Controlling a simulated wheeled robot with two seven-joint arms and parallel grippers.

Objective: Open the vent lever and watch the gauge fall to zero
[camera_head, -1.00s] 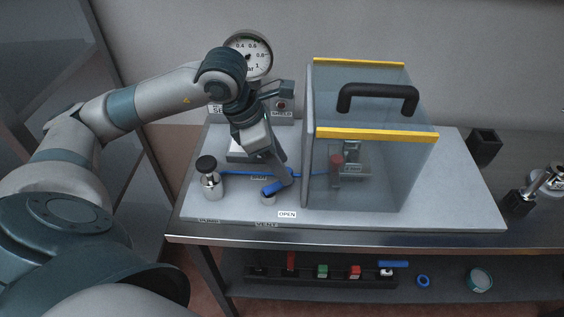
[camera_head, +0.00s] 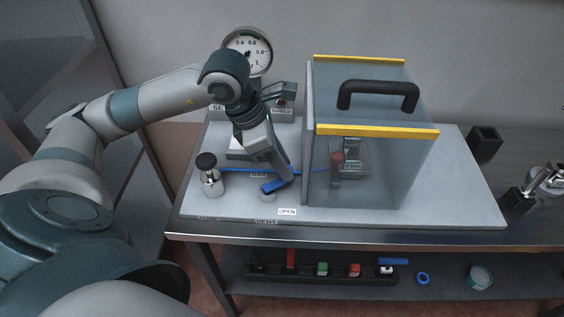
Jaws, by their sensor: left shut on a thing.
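The blue vent lever (camera_head: 271,187) lies low over the front left of the grey bench plate. My left gripper (camera_head: 284,179) reaches down from above and is shut on it near its right end. The fingertips are small and partly hidden by the gripper body. An OPEN label (camera_head: 287,211) sits just in front of the lever. The round white gauge (camera_head: 256,46) stands at the back, partly covered by my left wrist. Its figures show, but I cannot read its needle surely. My right gripper is not in view.
A clear box (camera_head: 385,172) with yellow edges and a black handle (camera_head: 378,88) stands right of the lever. A black-capped metal cylinder (camera_head: 210,178) stands left. A black holder (camera_head: 485,141) stands farther right. The shelf below holds several small parts.

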